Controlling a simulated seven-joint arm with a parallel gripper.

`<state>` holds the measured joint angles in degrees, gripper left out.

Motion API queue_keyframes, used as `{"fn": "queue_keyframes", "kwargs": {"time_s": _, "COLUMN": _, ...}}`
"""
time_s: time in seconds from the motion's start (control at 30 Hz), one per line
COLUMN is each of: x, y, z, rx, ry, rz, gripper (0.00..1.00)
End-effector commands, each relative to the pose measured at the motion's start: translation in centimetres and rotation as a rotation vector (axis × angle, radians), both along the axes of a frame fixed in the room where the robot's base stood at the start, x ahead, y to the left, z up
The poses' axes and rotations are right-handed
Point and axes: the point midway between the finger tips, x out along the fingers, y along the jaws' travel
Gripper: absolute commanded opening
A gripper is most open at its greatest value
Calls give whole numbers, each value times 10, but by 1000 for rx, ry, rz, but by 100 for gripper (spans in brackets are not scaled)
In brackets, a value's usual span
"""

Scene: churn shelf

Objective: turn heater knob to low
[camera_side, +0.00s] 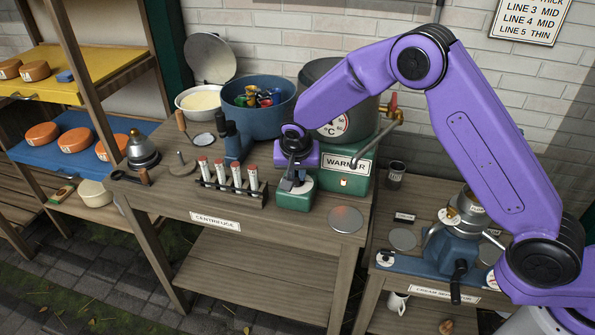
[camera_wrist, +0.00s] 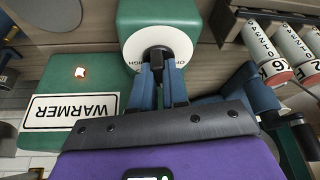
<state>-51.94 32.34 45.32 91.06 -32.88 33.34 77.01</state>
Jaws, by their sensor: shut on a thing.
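The warmer is a green box with a white WARMER label (camera_side: 346,163); the label also shows in the wrist view (camera_wrist: 70,111). A round white dial (camera_wrist: 158,45) sits on a green block (camera_wrist: 160,17) of the warmer. Part of its lettering shows, seemingly the end of HIGH; the rest is covered by the fingers. My gripper (camera_wrist: 161,68) points at the dial centre, its blue fingers closed on the dark heater knob, which is mostly hidden between them. In the side view my gripper (camera_side: 295,186) is at the small green block at the warmer's front. The knob's setting cannot be read.
A rack of several red-capped tubes (camera_side: 232,186) stands just left of my gripper; tubes also show in the wrist view (camera_wrist: 267,54). A blue pot (camera_side: 259,110) and a large grey pot with a °C gauge (camera_side: 333,127) stand behind. A metal disc (camera_side: 346,219) lies in front.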

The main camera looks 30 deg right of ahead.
Motion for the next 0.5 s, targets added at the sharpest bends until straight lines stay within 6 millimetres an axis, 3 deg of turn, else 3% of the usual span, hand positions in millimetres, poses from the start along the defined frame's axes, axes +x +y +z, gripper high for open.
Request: {"fn": "queue_keyframes", "kwargs": {"time_s": 0.5, "x": 0, "y": 1, "z": -2, "rx": 1, "ry": 5, "rz": -227, "gripper": 0}}
